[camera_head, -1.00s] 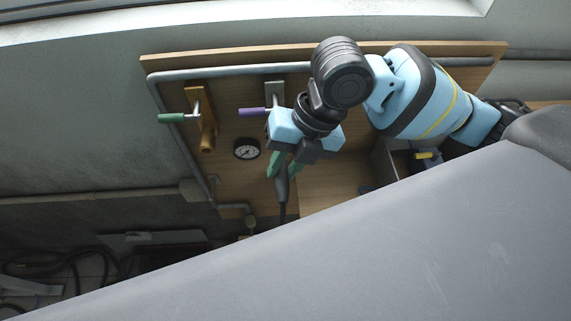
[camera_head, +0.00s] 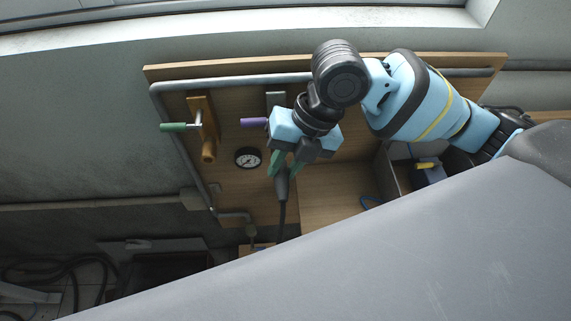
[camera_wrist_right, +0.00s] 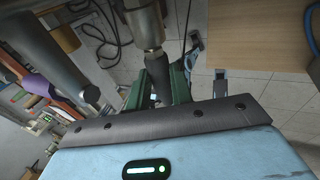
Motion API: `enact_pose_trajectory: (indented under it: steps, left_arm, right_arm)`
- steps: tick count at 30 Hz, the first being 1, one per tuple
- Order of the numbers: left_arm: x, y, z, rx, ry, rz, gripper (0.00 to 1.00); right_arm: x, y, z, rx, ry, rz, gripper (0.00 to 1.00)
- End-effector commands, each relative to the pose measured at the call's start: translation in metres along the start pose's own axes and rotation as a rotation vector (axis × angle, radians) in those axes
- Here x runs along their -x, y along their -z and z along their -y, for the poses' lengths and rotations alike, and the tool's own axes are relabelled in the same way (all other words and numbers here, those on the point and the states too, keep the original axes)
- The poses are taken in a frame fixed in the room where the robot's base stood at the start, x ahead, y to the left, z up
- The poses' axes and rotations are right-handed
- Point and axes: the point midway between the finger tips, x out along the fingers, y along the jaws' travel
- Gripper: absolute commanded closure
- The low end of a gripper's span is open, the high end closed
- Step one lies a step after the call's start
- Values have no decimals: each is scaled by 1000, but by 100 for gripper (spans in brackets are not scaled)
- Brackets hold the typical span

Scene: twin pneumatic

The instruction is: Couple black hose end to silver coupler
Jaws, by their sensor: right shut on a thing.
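My right gripper (camera_head: 286,162) has green fingers shut on the black hose end (camera_head: 281,188), in front of the wooden board. The hose hangs down from it. In the right wrist view, the hose end (camera_wrist_right: 160,88) sits between the fingers (camera_wrist_right: 162,85), in line with a silver metal coupler (camera_wrist_right: 152,58) just beyond it. They look very close or touching; I cannot tell whether they are joined. In the head view the gripper hides the silver coupler below the purple-handled valve (camera_head: 254,122). My left gripper is not in view.
The wooden board (camera_head: 235,180) carries a green-handled valve (camera_head: 174,127) with a brass coupler (camera_head: 208,152), and a round gauge (camera_head: 247,158). A grey pipe (camera_head: 235,80) runs along its top and left. A grey bin (camera_head: 400,178) with a yellow-handled item stands right.

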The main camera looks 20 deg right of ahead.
Motion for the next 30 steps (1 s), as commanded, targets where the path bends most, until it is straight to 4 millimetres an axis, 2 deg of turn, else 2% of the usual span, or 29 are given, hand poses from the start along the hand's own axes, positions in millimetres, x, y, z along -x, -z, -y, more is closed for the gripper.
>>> enact_pose_trajectory:
  steps: [9,10,15,26,30]
  left_arm:
    - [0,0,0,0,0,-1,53]
    - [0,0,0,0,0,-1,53]
    - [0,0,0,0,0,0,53]
    - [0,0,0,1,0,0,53]
    - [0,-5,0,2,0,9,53]
  right_arm:
    - [1,-5,0,-1,-1,3,100]
    - [1,-5,0,-1,-1,4,75]
    - [1,-4,0,-1,-1,3,53]
    - [0,-4,0,0,0,0,53]
    - [18,-4,0,1,-1,6,53]
